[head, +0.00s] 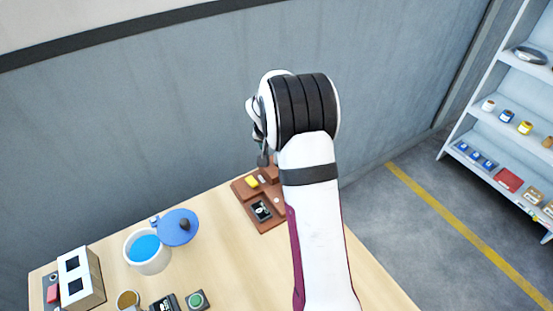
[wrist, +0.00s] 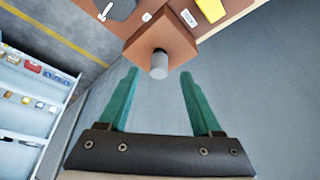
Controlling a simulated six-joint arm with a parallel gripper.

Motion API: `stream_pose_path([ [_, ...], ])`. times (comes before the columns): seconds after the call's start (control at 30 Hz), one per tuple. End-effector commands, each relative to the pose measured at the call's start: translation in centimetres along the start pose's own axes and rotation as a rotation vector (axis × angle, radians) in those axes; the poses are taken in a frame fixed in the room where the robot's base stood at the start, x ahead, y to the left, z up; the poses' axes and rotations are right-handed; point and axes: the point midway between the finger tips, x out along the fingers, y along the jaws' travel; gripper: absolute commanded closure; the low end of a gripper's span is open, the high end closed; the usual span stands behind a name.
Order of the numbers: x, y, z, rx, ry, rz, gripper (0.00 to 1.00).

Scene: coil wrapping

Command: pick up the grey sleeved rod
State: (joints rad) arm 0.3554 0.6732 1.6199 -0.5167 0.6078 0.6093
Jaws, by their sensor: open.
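The grey rod (wrist: 159,64) shows in the wrist view as a short grey cylinder, seen nearly end-on at a brown block (wrist: 152,45). My gripper (wrist: 159,74) is open, with its two green fingers apart. In the picture, the rod lies between the fingertips, near their level. I cannot tell whether the fingers touch it or how far they are from it in depth. In the head view, my arm hides the rod and most of the gripper. The brown wooden stand (head: 243,187) is partly visible beside my arm.
The stand carries a yellow piece (head: 251,182) and a dark device (head: 261,211). A white pot (head: 148,252) with blue contents, a blue lid (head: 178,227), a green button box (head: 196,300) and a white box (head: 80,276) are on the table (head: 225,265). Shelves (head: 500,125) stand at right.

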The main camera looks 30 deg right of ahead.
Motion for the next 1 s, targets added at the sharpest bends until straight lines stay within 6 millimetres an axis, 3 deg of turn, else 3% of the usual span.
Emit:
stream_pose_path([
  [0.17,3.1,0.2,-0.2,-0.001,-0.002,0.0,0.34],
  [0.4,3.5,0.2,-0.3,-0.001,0.0,-0.001,0.34],
  [0.77,3.5,0.2,-0.2,-0.001,-0.001,-0.001,0.97],
  [1.0,3.5,0.1,-0.3,-0.001,0.0,-0.001,1.0],
])
